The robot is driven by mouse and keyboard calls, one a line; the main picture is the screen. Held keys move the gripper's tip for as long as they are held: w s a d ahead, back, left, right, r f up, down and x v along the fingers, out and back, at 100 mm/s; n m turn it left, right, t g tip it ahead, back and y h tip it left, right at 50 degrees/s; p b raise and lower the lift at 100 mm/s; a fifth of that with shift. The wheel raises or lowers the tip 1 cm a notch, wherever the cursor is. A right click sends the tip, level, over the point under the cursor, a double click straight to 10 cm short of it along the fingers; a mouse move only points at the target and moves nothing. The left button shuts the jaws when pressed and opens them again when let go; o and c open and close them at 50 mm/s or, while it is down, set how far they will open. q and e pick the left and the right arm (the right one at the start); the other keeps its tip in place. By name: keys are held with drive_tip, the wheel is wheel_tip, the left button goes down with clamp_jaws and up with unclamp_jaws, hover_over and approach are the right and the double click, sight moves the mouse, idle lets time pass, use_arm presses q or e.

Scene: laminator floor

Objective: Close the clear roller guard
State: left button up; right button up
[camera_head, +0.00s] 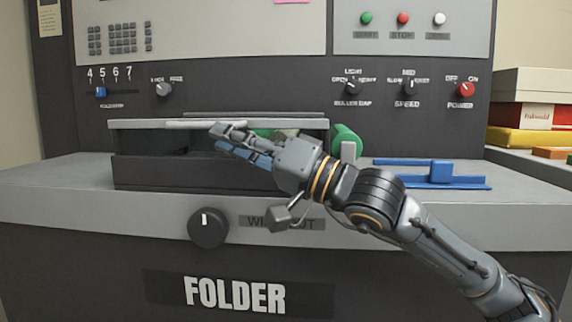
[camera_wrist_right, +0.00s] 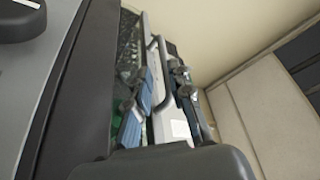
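The clear roller guard (camera_head: 290,124) is a wide, flat panel with a grey front edge, lying about level over the dark roller housing (camera_head: 150,172) in the head view. I cannot tell whether it is fully seated. A pale handle bar (camera_head: 190,124) runs along its edge; the handle also shows in the wrist view (camera_wrist_right: 164,75). My right gripper (camera_head: 222,139) reaches in from the right at the guard's front edge. In the wrist view its fingers (camera_wrist_right: 162,92) are apart, with the handle bar between them; contact is unclear. My left gripper is in neither view.
A green roller end (camera_head: 346,142) sticks out right of the housing. A blue guide (camera_head: 441,172) lies on the grey ledge farther right. A black knob (camera_head: 208,227) is on the front. Boxes (camera_head: 522,115) are stacked at the right.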

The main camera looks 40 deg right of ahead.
drive_tip(key=v, duration=0.9)
drive_tip(key=shift+f, duration=0.15)
idle(0.4)
